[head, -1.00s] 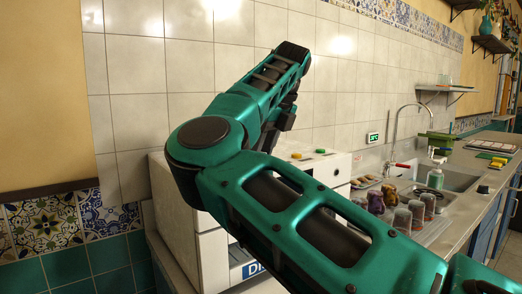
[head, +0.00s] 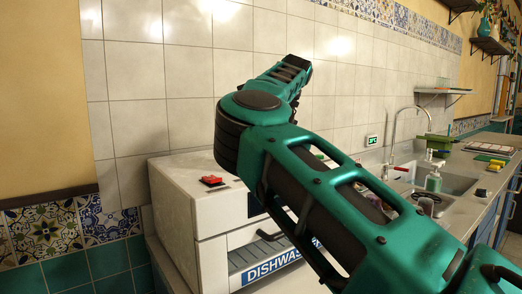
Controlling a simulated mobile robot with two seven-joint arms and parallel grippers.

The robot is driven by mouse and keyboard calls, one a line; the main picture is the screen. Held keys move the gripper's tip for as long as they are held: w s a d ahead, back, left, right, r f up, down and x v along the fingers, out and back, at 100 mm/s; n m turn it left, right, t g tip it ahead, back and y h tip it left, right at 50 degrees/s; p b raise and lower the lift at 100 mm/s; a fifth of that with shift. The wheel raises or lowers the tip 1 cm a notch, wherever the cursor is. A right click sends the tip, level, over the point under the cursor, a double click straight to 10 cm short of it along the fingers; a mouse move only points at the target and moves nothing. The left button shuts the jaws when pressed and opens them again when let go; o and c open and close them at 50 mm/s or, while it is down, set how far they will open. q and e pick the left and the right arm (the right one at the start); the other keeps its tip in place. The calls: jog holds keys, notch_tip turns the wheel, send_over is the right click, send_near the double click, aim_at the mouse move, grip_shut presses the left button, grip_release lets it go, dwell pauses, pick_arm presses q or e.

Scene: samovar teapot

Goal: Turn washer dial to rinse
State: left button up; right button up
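The washer is a white box-shaped dishwasher (head: 180,195) with a blue label reading "DISHWAS…" on its front. A red switch (head: 213,181) sits on its top, towards the left. I cannot make out a dial; the right part of the washer is hidden behind my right arm. My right arm comes in from the lower right, crosses in front of the washer, and bends at an elbow above it. Its far end reaches up near the tiled wall. My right gripper does not show; it is out of sight behind the arm. My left gripper is not in view.
The tiled wall (head: 190,70) stands close behind the washer. The arm hides much of the drying area. A small wall shelf (head: 443,91) hangs above.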

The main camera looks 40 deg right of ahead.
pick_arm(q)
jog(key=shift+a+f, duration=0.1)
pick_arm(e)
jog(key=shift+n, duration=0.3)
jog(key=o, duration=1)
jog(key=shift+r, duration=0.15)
pick_arm(q)
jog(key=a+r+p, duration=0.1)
jog(key=p, duration=0.1)
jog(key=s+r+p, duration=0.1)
jog(key=p, duration=0.2)
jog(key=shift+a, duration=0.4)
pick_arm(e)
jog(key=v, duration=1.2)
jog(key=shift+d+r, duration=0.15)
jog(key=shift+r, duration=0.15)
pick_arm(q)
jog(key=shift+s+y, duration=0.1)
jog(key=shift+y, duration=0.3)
